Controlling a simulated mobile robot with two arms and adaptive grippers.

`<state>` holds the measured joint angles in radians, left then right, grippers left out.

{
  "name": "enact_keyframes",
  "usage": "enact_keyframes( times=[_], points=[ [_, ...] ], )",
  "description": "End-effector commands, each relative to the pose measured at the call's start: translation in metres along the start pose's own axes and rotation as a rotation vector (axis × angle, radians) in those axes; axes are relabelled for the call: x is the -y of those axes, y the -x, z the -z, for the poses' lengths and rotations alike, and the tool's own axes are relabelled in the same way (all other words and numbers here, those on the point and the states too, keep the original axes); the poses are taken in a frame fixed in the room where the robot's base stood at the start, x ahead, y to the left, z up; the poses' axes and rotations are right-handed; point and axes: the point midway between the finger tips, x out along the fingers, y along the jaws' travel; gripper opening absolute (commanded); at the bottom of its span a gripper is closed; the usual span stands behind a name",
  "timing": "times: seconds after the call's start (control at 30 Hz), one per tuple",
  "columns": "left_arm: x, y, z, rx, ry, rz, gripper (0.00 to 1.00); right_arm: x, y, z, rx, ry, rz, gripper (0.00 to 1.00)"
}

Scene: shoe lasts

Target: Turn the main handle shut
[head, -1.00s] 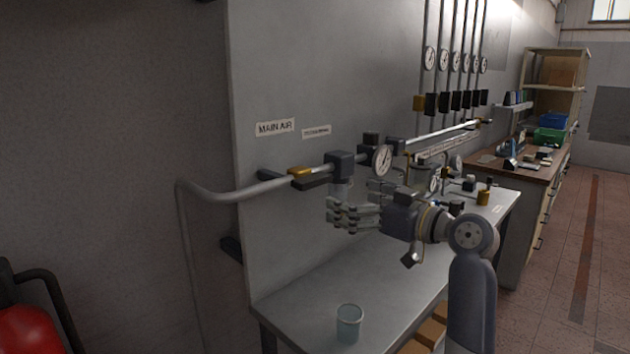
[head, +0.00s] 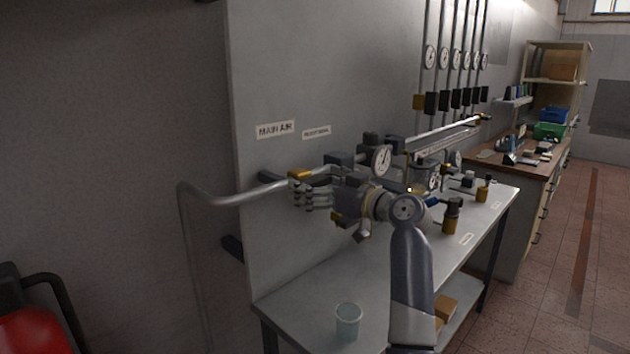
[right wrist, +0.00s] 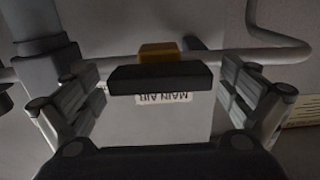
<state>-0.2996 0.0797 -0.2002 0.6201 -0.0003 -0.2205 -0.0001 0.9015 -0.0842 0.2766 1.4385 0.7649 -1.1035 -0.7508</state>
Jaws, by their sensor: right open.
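The main handle is a dark bar with a yellow valve body behind it on the air pipe. In the right wrist view the dark handle (right wrist: 160,78) lies level between my open fingers, with the yellow body (right wrist: 160,53) just beyond it. In the head view the yellow valve body (head: 302,175) shows below the MAIN AIR label (head: 275,129), and the handle is partly hidden by my fingers. My right gripper (head: 312,193) is open around the handle's area, and a gap shows on each side of the handle. My left gripper is not in view.
The grey pipe (head: 235,197) bends down at left. A gauge (head: 381,160) sits on the pipe right of the handle. A clear cup (head: 348,321) stands on the grey bench (head: 300,297). A red object (head: 28,332) is at lower left.

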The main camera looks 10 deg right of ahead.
Motion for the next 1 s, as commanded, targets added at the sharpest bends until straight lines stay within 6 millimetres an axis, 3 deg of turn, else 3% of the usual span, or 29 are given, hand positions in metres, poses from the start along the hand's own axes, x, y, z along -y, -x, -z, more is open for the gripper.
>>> enact_keyframes(
  times=[0.2,0.4,0.77,1.0],
  points=[
    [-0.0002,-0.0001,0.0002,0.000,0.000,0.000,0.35,-0.0002,-0.0003,0.0001,0.000,0.000,-0.001,0.99],
    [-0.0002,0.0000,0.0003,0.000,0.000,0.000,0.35,-0.0001,-0.0002,0.0000,0.000,0.000,0.000,0.56],
    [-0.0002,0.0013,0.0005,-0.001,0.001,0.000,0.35,-0.0003,-0.0002,0.0003,0.000,-0.020,-0.001,0.55],
    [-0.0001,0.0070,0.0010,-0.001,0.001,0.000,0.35,-0.0013,0.0000,0.0012,0.001,-0.130,-0.002,0.55]
  ],
)
